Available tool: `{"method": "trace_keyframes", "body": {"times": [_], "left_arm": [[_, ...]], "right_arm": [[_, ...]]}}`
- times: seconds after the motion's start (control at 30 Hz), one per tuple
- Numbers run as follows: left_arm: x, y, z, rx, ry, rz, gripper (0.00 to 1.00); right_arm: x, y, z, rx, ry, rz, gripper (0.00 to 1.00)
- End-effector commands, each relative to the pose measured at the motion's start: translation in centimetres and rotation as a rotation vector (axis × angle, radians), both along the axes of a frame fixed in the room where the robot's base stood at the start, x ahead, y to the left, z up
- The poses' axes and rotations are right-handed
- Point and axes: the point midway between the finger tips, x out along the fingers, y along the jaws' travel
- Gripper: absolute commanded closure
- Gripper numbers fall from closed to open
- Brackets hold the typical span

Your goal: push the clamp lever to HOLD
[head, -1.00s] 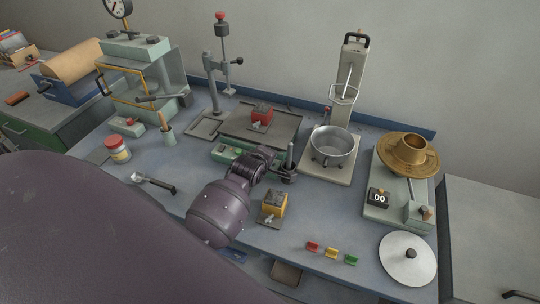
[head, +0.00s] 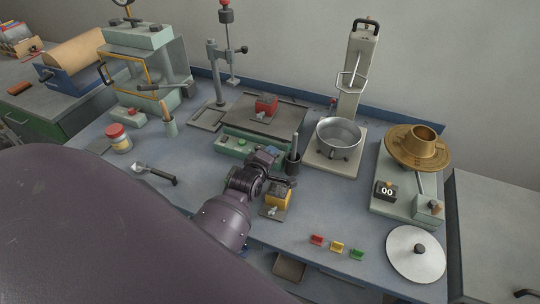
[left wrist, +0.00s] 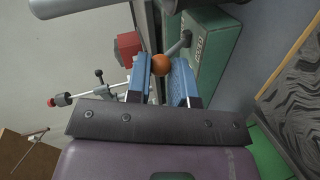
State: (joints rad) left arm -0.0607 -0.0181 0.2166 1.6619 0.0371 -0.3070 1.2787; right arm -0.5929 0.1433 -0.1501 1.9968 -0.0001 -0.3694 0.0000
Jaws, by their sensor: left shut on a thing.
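The clamp lever shows in the left wrist view as a grey rod (left wrist: 178,46) with an orange ball knob (left wrist: 160,65), on a green housing (left wrist: 208,58). My left gripper (left wrist: 162,72) is shut on the orange knob, one blue finger on each side. In the head view my left gripper (head: 280,170) is low over the bench, right of the green base (head: 233,146) and just behind a yellow block (head: 278,199); it hides the knob there. My right gripper is not in view.
A dark post (head: 293,158) stands close behind the gripper. A red block (head: 266,104) sits on the plate behind. A metal pot (head: 338,134) is to the right. Small coloured pieces (head: 337,246) lie near the front edge. Bench between them and the pot is clear.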

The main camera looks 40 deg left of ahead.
Motion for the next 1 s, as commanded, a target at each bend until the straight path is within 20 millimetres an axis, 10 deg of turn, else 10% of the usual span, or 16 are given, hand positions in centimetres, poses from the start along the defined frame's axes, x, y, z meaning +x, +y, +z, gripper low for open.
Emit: {"method": "trace_keyframes", "body": {"times": [0.07, 0.1, 0.27, 0.67, 1.0], "left_arm": [[0.0, 0.0, -0.1, -0.002, 0.002, 0.000, 1.00], [0.0, 0.0, -0.1, -0.002, 0.002, 0.000, 0.77], [0.0, 0.0, -0.1, -0.002, 0.002, 0.000, 0.52], [-0.7, -0.2, 0.0, -0.002, 0.004, 0.000, 0.52], [-5.8, -1.3, 1.5, -0.003, 0.004, 0.001, 0.52]], "right_arm": [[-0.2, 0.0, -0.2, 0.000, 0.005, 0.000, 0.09], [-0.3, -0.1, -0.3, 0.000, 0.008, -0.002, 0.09], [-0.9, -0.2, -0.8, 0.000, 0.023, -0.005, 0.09], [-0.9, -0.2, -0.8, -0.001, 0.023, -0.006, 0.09], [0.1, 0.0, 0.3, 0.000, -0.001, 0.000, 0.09]]}}
